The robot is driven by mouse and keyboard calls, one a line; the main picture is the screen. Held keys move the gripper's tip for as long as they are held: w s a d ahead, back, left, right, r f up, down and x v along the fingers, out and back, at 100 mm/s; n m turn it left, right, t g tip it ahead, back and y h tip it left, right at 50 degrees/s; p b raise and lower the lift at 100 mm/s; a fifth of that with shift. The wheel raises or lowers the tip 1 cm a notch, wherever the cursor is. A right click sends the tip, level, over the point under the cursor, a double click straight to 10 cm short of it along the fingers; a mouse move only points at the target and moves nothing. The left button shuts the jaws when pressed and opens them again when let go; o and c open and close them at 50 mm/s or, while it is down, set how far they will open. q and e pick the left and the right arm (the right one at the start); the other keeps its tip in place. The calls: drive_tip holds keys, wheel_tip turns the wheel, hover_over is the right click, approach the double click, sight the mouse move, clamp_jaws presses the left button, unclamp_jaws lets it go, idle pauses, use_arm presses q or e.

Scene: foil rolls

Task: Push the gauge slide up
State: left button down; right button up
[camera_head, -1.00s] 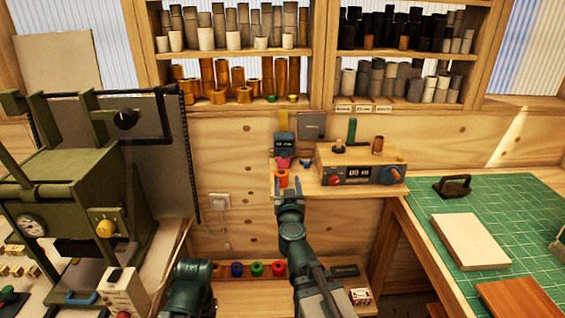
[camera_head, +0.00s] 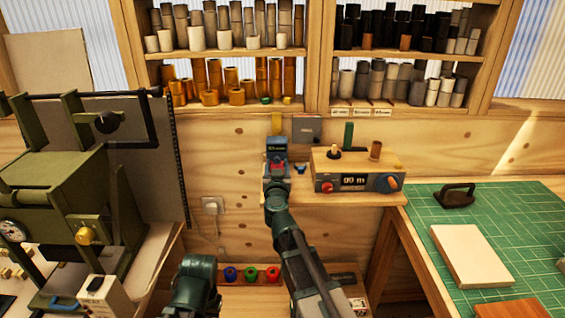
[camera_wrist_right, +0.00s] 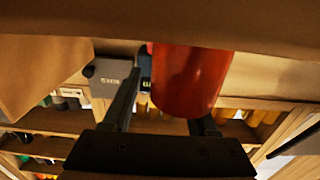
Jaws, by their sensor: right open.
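My right gripper is open just in front of the gauge. In the right wrist view a red cylinder (camera_wrist_right: 188,80) is close to the fingers and partly hides the gauge (camera_wrist_right: 145,84); contact is unclear.
A wooden box with a dial display (camera_head: 353,182) and knobs stands right of the gauge on the ledge (camera_head: 333,198). Blue, green and red rolls (camera_head: 249,275) sit on a lower shelf. A green press (camera_head: 60,190) is at left, a green cutting mat (camera_head: 525,225) at right.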

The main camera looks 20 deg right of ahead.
drive_tip(key=shift+w, duration=0.45)
clamp_jaws()
idle(1.1)
